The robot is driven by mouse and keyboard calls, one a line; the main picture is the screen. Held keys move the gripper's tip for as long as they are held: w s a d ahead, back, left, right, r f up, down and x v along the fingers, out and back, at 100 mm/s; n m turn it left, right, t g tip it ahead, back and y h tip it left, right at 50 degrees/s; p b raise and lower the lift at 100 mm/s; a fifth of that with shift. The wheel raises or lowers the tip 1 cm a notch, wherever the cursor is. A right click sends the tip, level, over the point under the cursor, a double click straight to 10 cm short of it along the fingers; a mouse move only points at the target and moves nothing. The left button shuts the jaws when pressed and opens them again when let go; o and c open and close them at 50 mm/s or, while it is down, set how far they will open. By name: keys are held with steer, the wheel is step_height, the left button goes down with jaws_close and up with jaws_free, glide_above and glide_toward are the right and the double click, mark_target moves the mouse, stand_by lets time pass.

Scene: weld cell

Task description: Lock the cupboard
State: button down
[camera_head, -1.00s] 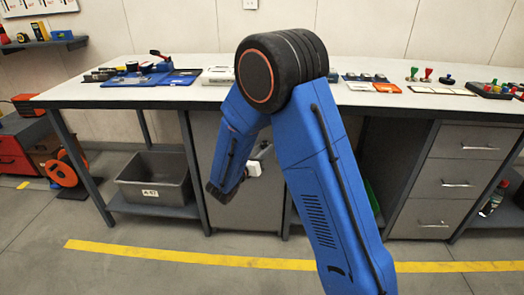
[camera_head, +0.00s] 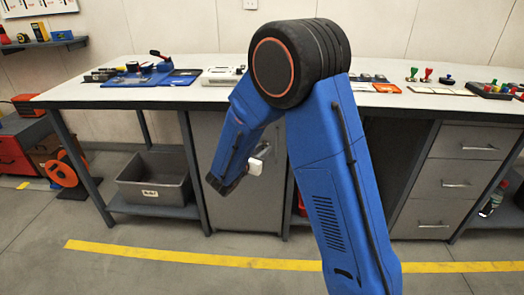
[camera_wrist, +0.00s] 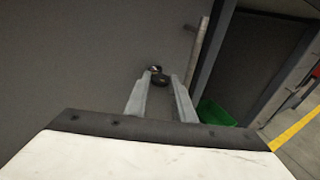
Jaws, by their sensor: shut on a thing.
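The cupboard is the grey door (camera_head: 255,208) under the workbench, and it looks closed in the head view. In the wrist view its grey face (camera_wrist: 70,60) fills the left and middle. A small round dark lock piece (camera_wrist: 158,78) with a brass-coloured spot is on that face. My gripper (camera_wrist: 161,84) has its two grey fingers on either side of this piece and is shut on it. Whether it is a key or a lock knob is hard to tell. In the head view my gripper's white body (camera_head: 256,166) is in front of the door, and the fingertips are barely visible.
A light upright bar (camera_wrist: 197,52) is right of the fingers. A green bin (camera_wrist: 214,113) is in the open bay beyond. The workbench top (camera_head: 120,97) is above, a grey tub (camera_head: 155,182) is left and a drawer unit (camera_head: 450,185) right. The floor in front is clear.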

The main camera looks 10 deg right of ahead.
steer(key=c, duration=1.8)
jaws_free()
steer(key=shift+o, duration=0.2)
steer(key=v, duration=1.7)
steer(key=shift+s, duration=0.2)
steer(key=shift+a, duration=0.1)
